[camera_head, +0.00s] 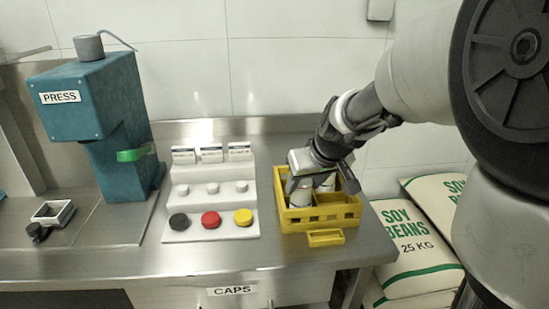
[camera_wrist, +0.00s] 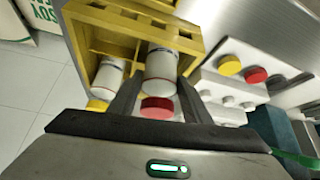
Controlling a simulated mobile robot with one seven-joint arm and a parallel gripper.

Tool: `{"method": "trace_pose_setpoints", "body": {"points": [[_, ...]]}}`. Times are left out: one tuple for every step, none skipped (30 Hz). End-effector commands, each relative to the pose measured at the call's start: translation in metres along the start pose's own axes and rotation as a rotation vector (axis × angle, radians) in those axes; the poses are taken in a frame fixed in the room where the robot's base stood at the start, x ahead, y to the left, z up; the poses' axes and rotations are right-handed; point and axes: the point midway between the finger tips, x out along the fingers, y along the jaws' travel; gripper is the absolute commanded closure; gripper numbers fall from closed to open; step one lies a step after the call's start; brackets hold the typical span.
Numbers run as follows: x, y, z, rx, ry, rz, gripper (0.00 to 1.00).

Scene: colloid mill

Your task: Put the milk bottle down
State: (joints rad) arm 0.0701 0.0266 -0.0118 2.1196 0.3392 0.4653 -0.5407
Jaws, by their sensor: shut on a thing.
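My gripper (camera_head: 303,168) is over the yellow crate (camera_head: 318,227) on the steel counter. In the wrist view my gripper (camera_wrist: 157,97) is shut on a white milk bottle with a red cap (camera_wrist: 161,68), one finger on each side. The held bottle also shows in the head view (camera_head: 300,198), at the crate's left part, roughly upright; its base is hidden, so I cannot tell whether it touches the crate floor. A second white bottle with a yellow cap (camera_wrist: 109,77) stands in the crate beside it.
A white cap rack (camera_head: 211,190) with black, red and yellow caps stands left of the crate. The teal press (camera_head: 95,100) is farther left. Soy bean sacks (camera_head: 412,240) lie beyond the counter's right edge. Some crate compartments (camera_head: 335,198) look empty.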

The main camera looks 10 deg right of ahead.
Motion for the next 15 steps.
{"method": "trace_pose_setpoints", "body": {"points": [[0.008, 0.0001, 0.0054, 0.0, -0.001, 0.0, 0.85], [0.0095, 0.0001, 0.0062, 0.0, -0.001, 0.0, 0.85], [0.01, 0.0002, 0.0063, 0.0, 0.001, 0.001, 0.85], [0.0097, 0.0002, 0.0059, 0.0, 0.002, 0.001, 0.85], [0.0092, 0.0003, 0.0054, 0.0, 0.002, 0.001, 0.85], [0.0088, 0.0002, 0.0052, 0.0, 0.002, 0.001, 0.85], [0.0088, 0.0003, 0.0052, 0.0, 0.002, 0.001, 0.85], [0.0088, 0.0002, 0.0052, 0.0, 0.002, 0.001, 0.85], [0.0089, 0.0003, 0.0053, 0.0, 0.002, 0.001, 0.85], [0.0094, 0.0003, 0.0056, 0.0, 0.002, 0.001, 0.85], [0.0102, 0.0003, 0.0062, 0.0, 0.002, 0.001, 0.85], [0.0116, 0.0003, 0.0071, 0.0, 0.002, 0.001, 0.85], [0.0125, 0.0003, 0.0077, 0.0, 0.002, 0.001, 0.85], [0.0132, 0.0003, 0.0081, 0.0, 0.002, 0.001, 0.85], [0.0117, 0.0001, 0.0076, 0.0, 0.0, 0.0, 0.49]]}}
